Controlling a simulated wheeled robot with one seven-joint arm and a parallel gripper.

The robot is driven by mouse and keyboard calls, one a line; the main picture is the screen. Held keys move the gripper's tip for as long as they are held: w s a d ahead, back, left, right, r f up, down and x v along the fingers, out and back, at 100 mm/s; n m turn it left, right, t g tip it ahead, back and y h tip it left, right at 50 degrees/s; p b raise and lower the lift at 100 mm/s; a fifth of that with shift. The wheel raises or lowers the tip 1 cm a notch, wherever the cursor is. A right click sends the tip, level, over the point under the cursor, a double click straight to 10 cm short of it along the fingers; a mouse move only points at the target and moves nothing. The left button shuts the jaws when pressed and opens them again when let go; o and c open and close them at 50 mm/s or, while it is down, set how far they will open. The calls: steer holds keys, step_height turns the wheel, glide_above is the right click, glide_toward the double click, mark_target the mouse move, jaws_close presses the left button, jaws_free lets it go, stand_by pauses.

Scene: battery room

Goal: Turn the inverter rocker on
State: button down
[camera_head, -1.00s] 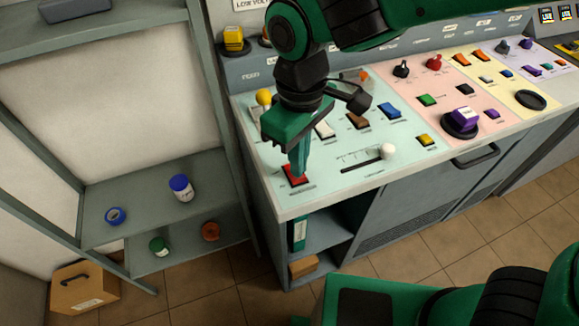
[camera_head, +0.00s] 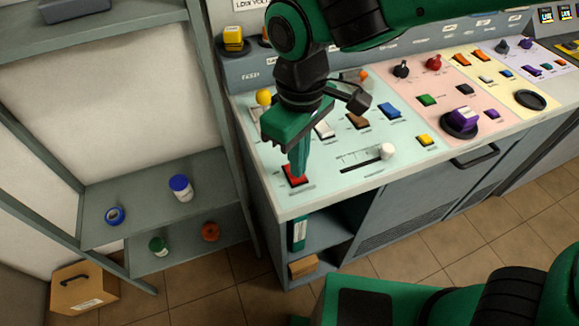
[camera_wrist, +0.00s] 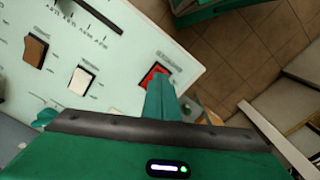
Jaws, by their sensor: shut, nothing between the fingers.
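My gripper (camera_head: 299,172) points down at the red rocker (camera_head: 292,179) near the front left corner of the pale green panel. Its fingers are shut with nothing between them. The fingertips are at the red rocker and hide part of it; I cannot tell for sure whether they touch it. The wrist view also shows the red rocker (camera_wrist: 151,74) just beyond the fingers (camera_wrist: 160,88). A white rocker (camera_head: 324,129), a brown rocker (camera_head: 358,121) and a blue rocker (camera_head: 389,110) sit in a row behind. The labels are too small to read, so I cannot tell which is the inverter rocker.
A slider with a white knob (camera_head: 387,151) and a yellow button (camera_head: 425,140) lie to the right. A yellow ball knob (camera_head: 264,97) stands behind my gripper. Pink and yellow panels continue rightward. A shelf (camera_head: 110,190) with a blue-capped jar (camera_head: 181,188) stands at the left.

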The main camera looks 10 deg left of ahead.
steer(key=shift+f, duration=0.75)
stand_by(0.6)
step_height(320, 180, up, 7)
stand_by(1.0)
stand_by(0.3)
